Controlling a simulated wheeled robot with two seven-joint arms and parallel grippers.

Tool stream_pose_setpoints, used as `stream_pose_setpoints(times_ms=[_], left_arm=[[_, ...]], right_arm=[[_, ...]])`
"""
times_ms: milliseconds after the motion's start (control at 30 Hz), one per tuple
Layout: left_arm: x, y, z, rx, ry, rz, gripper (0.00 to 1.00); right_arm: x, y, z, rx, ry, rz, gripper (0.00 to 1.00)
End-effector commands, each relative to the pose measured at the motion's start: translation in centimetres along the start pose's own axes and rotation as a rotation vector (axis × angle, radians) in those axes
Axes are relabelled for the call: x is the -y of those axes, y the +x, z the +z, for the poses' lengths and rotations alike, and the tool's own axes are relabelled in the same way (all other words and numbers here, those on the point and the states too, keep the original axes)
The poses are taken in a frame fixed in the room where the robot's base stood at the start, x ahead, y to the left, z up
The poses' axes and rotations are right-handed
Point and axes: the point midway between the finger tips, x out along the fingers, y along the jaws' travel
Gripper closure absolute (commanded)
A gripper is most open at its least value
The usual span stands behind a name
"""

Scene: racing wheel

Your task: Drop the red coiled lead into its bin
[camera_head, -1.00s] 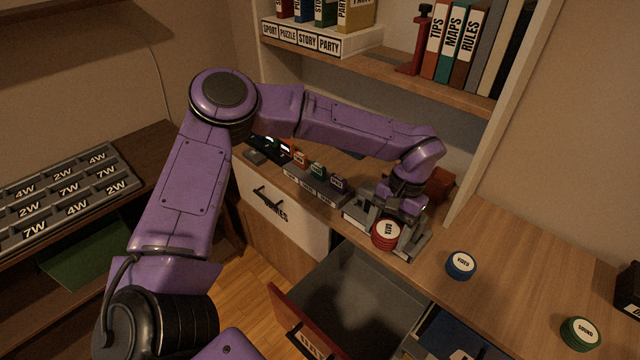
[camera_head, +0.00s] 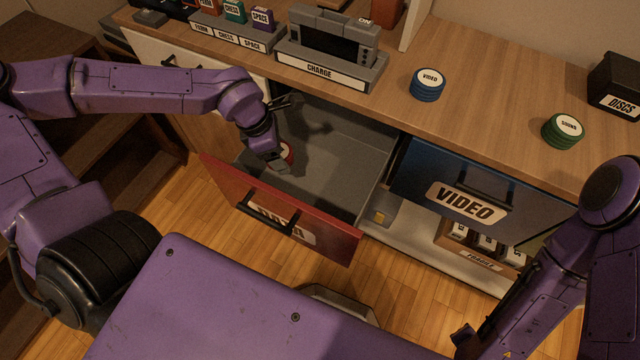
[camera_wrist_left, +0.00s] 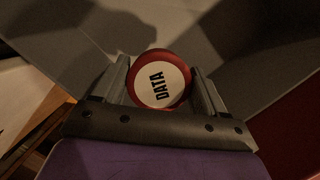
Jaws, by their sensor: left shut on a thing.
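The red coiled lead (camera_head: 289,153) has a white round label. In the left wrist view the label on the lead (camera_wrist_left: 160,82) reads DATA, and a finger stands on each side of it. My left gripper (camera_head: 281,160) is shut on the lead. It holds the lead over the left part of the open grey drawer with a red front (camera_head: 335,244). The drawer floor in view is bare. My right arm is at the lower right; its fingers cannot be made out.
A blue coil (camera_head: 428,88) and a green coil (camera_head: 562,133) sit on the wooden counter. A handheld device stands in the CHARGE dock (camera_head: 350,76) behind the red drawer.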

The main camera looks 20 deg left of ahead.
Motion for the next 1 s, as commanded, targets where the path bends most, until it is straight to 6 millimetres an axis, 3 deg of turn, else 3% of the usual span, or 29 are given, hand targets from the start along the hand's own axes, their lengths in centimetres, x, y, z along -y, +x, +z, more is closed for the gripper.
stream_pose_setpoints(times_ms=[133, 300, 633, 1000], left_arm=[[0.6, 1.6, -0.3, -0.003, -0.066, 0.018, 0.6], [0.6, 5.4, -1.4, -0.005, -0.072, 0.017, 0.6], [0.6, 10.0, -2.7, -0.005, -0.072, 0.017, 0.6], [0.5, 10.5, -2.8, -0.003, -0.073, 0.019, 0.6]], right_arm=[[0.1, 1.0, 0.4, 0.0, 0.0, 0.0, 0.6], [0.2, 2.4, 1.0, 0.0, 0.0, 0.0, 0.6], [0.4, 4.1, 1.7, 0.0, 0.0, 0.0, 0.6], [0.4, 4.2, 1.7, 0.0, 0.0, 0.0, 0.6]])
